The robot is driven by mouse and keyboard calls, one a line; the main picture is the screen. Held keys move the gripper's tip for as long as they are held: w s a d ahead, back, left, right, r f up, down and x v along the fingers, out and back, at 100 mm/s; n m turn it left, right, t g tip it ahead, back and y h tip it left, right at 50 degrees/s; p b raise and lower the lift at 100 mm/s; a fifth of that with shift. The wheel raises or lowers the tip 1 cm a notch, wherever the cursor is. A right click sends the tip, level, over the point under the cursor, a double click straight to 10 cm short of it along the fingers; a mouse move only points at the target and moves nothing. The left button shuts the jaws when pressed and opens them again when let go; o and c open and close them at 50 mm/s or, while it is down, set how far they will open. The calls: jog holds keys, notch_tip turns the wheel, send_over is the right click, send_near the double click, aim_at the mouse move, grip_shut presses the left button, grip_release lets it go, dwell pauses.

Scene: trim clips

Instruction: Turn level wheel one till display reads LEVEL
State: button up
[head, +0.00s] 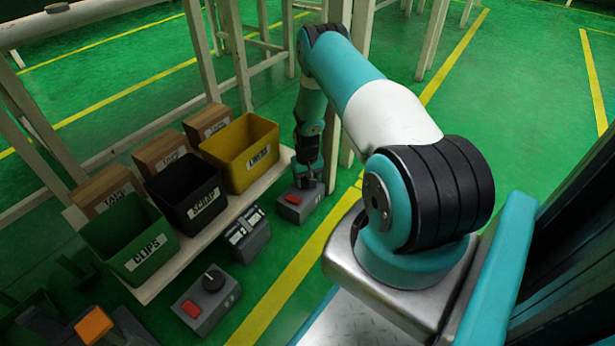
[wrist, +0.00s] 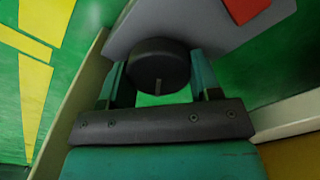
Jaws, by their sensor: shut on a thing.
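In the head view my gripper (head: 308,183) points down at a grey box (head: 305,207) with a red display (head: 293,199). In the wrist view a round black wheel (wrist: 160,62) on the grey box (wrist: 125,32) sits between my two teal fingers, and my gripper (wrist: 160,78) is shut on it. A pale mark shows on the wheel's near side. Part of the red display (wrist: 244,8) shows; no text is readable. A second grey box (head: 222,304) has a black wheel (head: 213,280) and a red display (head: 192,309). I see no number on either wheel.
A grey unit (head: 246,241) with small labelled faces stands between the two boxes. A bench holds a green CLIPS bin (head: 125,262), a black SCRAP bin (head: 207,208), a yellow bin (head: 262,172) and cardboard boxes. Pale posts rise close to my arm. Green floor is open at right.

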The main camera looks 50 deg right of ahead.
dwell(0.3)
jog(key=o, duration=0.9)
notch_tip(320, 180, up, 8)
jog(key=p, duration=0.6)
jog(key=shift+p, duration=0.4)
